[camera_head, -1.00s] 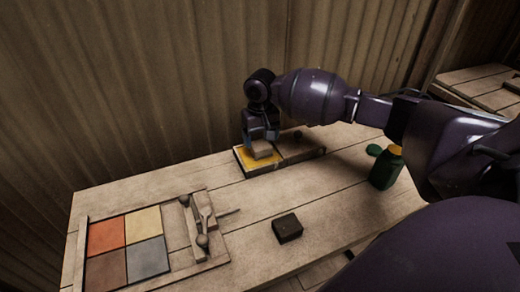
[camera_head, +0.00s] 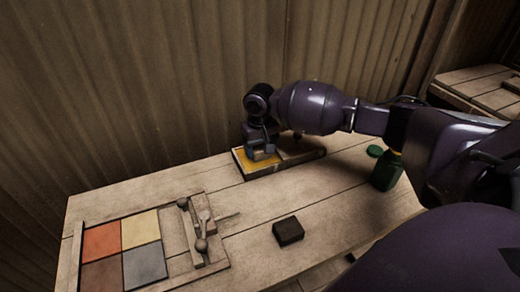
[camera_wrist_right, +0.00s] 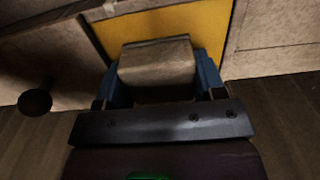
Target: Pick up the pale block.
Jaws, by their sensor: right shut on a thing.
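The pale block (camera_wrist_right: 157,66) sits between the blue fingers of my right gripper (camera_wrist_right: 163,78) in the right wrist view. The gripper is shut on it. In the head view my right gripper (camera_head: 262,150) is low over the yellow pad (camera_head: 243,161) of a shallow tray at the back of the table, and the block is mostly hidden by the fingers. I cannot tell whether the block touches the yellow pad (camera_wrist_right: 190,22). My left gripper is not in view.
A dark block (camera_head: 288,231) lies mid-table. A green bottle (camera_head: 386,172) and a green lid (camera_head: 375,151) stand at the right. At the left is a board with coloured tiles (camera_head: 122,250) and a lever press (camera_head: 199,230). A corrugated wall (camera_head: 150,90) rises behind.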

